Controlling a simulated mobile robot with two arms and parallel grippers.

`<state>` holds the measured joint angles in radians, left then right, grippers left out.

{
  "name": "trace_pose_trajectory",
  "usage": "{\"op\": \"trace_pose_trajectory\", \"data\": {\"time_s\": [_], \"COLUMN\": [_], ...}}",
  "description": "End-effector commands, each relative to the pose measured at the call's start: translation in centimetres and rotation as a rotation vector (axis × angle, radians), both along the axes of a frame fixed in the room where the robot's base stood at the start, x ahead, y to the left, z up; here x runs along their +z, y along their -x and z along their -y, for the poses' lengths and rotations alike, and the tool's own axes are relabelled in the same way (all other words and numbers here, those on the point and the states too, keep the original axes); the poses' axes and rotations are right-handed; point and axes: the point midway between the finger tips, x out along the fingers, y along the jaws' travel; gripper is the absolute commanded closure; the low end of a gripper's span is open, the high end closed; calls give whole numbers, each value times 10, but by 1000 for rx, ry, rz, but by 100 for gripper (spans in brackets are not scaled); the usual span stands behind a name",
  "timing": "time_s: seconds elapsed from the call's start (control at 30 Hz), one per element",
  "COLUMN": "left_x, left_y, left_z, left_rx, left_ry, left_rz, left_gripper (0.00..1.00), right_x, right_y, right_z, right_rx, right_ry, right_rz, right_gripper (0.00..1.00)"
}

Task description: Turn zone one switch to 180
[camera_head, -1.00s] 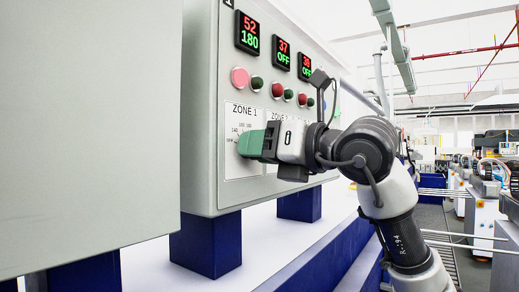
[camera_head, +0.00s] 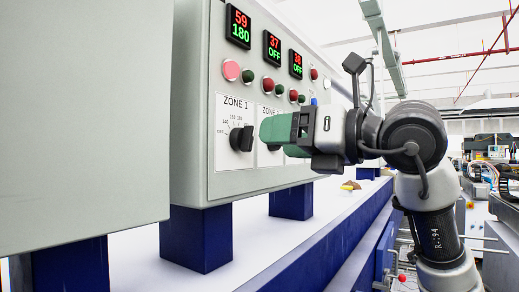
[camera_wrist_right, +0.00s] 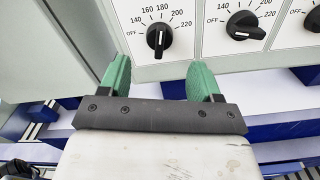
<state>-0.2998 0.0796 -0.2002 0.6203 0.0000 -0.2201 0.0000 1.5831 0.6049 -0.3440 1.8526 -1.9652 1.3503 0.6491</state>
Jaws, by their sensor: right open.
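The zone one switch (camera_head: 241,138) is a black rotary knob on the ZONE 1 dial plate (camera_head: 232,104). The zone one display (camera_head: 238,27) reads 59 in red over 180 in green. My right gripper (camera_head: 268,130) is apart from the knob, to its right in the head view. In the right wrist view its green fingers (camera_wrist_right: 158,85) are spread with nothing between them, and the knob lies beyond the gap. My left gripper is not in view.
Two more knobs with dials stand beside it, one of them the middle knob (camera_wrist_right: 245,25). Coloured buttons (camera_head: 231,70) sit above the dials. The other displays (camera_head: 271,47) read OFF. A grey cabinet (camera_head: 85,110) stands at left. Blue posts (camera_head: 197,238) support the panel.

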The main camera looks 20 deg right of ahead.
Motion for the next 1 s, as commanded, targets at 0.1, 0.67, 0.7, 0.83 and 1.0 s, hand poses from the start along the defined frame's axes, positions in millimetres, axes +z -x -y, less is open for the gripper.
{"op": "trace_pose_trajectory", "data": {"time_s": [0.1, 0.67, 0.7, 0.83, 1.0], "left_x": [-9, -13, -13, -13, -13], "left_y": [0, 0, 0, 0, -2], "left_z": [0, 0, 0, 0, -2], "left_rx": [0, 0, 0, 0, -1], "left_ry": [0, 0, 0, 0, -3], "left_rz": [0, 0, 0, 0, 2], "left_gripper": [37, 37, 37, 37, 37], "right_x": [-2, 0, 0, 0, 0], "right_y": [18, 36, 36, 36, 36], "right_z": [14, 28, 28, 28, 28], "right_rx": [-2, 1, 1, 1, 0], "right_ry": [0, 0, 0, 0, 0], "right_rz": [2, -2, -2, -2, -1], "right_gripper": [36, 36, 36, 36, 36]}}
